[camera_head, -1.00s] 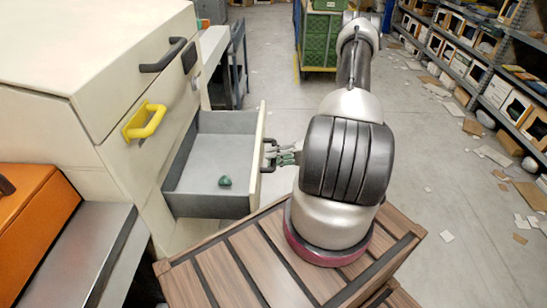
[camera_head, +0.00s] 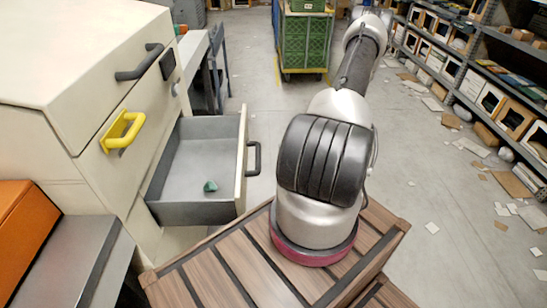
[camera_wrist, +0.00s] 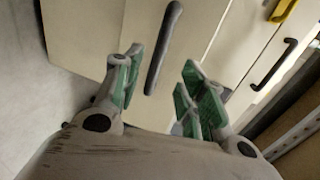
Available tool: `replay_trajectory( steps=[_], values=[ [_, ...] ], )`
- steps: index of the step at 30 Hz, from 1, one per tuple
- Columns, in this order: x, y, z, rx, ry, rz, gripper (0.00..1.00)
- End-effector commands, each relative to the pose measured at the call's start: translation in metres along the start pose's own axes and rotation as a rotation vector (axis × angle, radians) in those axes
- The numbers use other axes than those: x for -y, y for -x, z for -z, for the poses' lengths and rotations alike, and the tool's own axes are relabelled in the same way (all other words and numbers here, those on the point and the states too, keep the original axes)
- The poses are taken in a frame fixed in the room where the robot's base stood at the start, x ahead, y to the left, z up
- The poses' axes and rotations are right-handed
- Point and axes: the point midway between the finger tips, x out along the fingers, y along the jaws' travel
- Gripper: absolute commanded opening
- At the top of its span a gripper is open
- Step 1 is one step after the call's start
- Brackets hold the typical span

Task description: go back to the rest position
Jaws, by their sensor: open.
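My gripper (camera_wrist: 163,85) is open and empty in the wrist view, its green-padded fingers spread apart. A dark bar handle (camera_wrist: 164,45) on a cream front shows beyond and between the fingers; I cannot tell its exact distance. In the head view my gripper is hidden behind my arm, which reaches up and away at the right. The drawer (camera_head: 195,213) stands open with its dark handle (camera_head: 254,159) clear of the arm. A small green object (camera_head: 210,186) lies inside the drawer.
The cream cabinet (camera_head: 60,60) has a yellow handle (camera_head: 122,131) and a dark upper handle (camera_head: 139,63). A green crate cart (camera_head: 305,42) stands at the back. Shelves (camera_head: 490,80) line the right, with cardboard scraps on the floor. The middle floor is open.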

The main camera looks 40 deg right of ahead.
Motion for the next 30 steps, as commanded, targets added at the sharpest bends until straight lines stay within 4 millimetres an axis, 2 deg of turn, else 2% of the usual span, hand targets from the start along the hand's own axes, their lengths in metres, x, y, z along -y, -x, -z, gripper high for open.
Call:
replay_trajectory(
  steps=[6,22,27,29,30],
  values=[
    [0.0,0.011,0.0,0.0,0.001,0.0,0.41],
    [0.0,0.011,0.0,0.0,-0.009,0.0,0.41],
    [-0.007,0.012,-0.003,0.012,-0.161,-0.029,0.41],
    [-0.012,0.013,-0.016,0.044,-0.261,-0.056,0.41],
    [-0.015,0.013,-0.029,0.074,-0.339,-0.077,0.41]
  ],
)
